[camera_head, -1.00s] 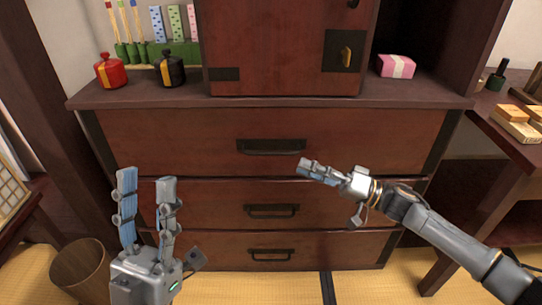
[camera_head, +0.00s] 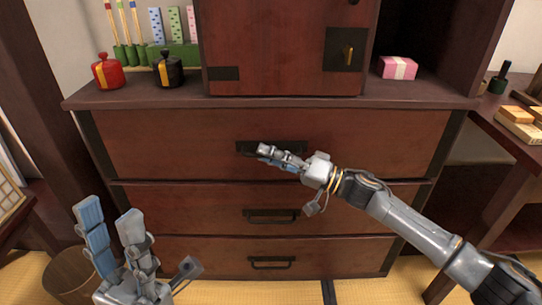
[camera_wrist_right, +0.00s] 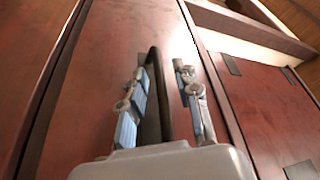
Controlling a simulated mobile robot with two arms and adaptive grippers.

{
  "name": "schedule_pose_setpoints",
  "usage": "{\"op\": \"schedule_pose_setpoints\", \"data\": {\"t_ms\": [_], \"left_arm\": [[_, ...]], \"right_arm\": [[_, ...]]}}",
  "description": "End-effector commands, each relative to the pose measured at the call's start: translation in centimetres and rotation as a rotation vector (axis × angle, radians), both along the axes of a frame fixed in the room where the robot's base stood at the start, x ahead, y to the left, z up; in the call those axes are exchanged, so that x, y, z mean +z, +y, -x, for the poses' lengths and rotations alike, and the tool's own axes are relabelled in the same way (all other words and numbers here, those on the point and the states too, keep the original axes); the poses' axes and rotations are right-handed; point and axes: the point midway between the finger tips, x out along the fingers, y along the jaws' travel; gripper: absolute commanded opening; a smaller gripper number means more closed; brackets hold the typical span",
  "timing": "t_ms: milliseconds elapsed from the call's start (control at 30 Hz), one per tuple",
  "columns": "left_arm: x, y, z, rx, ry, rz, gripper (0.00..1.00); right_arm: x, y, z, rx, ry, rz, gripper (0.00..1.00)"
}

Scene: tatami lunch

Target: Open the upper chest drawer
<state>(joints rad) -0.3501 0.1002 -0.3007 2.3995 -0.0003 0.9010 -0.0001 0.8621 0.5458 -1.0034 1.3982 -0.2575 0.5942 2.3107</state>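The upper chest drawer (camera_head: 165,143) is the wide reddish-brown top drawer of the chest, and it looks closed. Its dark handle (camera_head: 299,147) is partly covered by my right gripper (camera_head: 266,154) in the head view. In the right wrist view, the handle (camera_wrist_right: 154,95) runs as a dark bar between the two fingers of the right gripper (camera_wrist_right: 165,95). The fingers are apart, with a gap beside the bar; the left finger is close to it. My left gripper (camera_head: 110,212) is open and empty at the lower left, away from the drawer.
Two lower drawers have similar handles (camera_head: 271,215). On the chest top stand a red pot (camera_head: 105,72), a black pot (camera_head: 168,70), a cabinet (camera_head: 270,60) and a pink box (camera_head: 398,68). A side table (camera_head: 495,135) stands right; a bin (camera_head: 68,272) is lower left.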

Motion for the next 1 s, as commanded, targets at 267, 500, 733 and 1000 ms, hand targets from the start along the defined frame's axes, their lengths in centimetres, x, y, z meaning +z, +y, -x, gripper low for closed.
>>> {"op": "schedule_pose_setpoints", "data": {"t_ms": [267, 500, 733, 1000], "left_arm": [[0.0, 0.0, 0.0, 0.0, 0.001, 0.0, 0.4], [0.1, 0.0, 0.0, 0.0, 0.002, -0.001, 0.4], [0.9, 0.0, 0.0, 0.0, 0.002, -0.001, 0.4], [1.6, -0.7, -3.5, 0.013, 0.183, -0.059, 0.4]], "right_arm": [[0.0, 0.0, 0.0, 0.0, 0.0, 0.0, 0.0], [0.0, -0.1, 0.1, -0.001, 0.0, 0.001, 0.0], [0.1, -0.1, 0.6, 0.001, 0.002, 0.001, 0.0], [0.2, -0.1, 2.2, 0.002, 0.003, 0.001, 0.0]]}}
